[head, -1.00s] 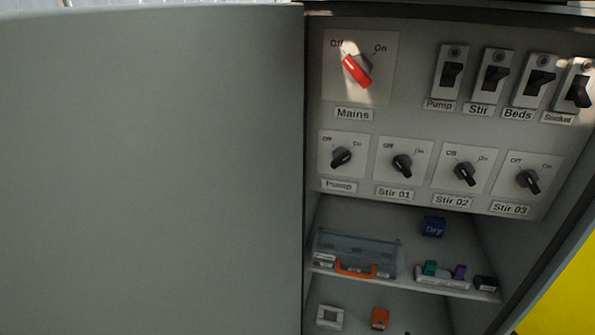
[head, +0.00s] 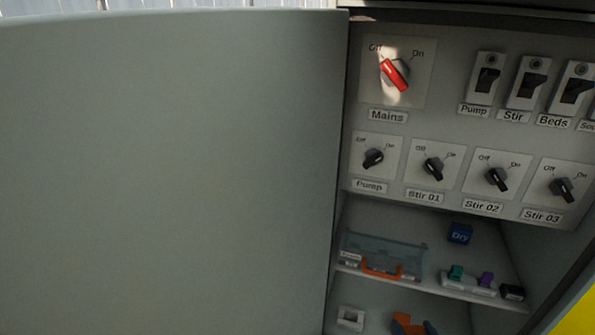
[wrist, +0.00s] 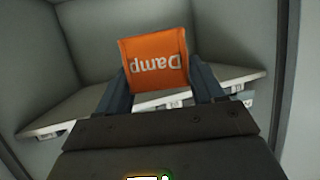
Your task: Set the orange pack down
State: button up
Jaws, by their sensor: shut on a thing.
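The orange pack (wrist: 154,62) is in the wrist view, with the word Damp upside down on its face. My gripper (wrist: 160,80) is shut on it, one dark finger on each side. Grey panels and a pale shelf surface show behind the pack; I cannot tell whether it touches any of them. In the head view an orange shape (head: 408,324) is cut off by the bottom edge, and I cannot tell whether it is this pack. My gripper cannot be made out clearly there.
A large grey door (head: 165,170) fills the left. The cabinet's upper shelf (head: 428,283) holds a clear case (head: 380,250), a blue Dry pack (head: 459,233) and small coloured parts. A white square frame (head: 350,318) is lower down. Switches, including the red mains knob (head: 395,75), are above.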

jog(key=s+a+r+p, duration=0.1)
jog(key=a+r+p, duration=0.1)
jog(key=r+p, duration=0.5)
jog(key=s+a+r+n+y+p, duration=0.1)
jog(key=s+a+r+p, duration=0.1)
jog(key=r+p, duration=0.6)
jog(key=s+a+r+y+p, duration=0.1)
jog(key=a+r+p, duration=0.2)
jog(key=r+p, duration=0.4)
notch_tip(320, 180, up, 3)
jog(key=shift+s+r+n, duration=0.1)
jog(key=shift+s+n, duration=0.2)
jog(key=shift+n, duration=0.1)
jog(key=shift+a, duration=0.15)
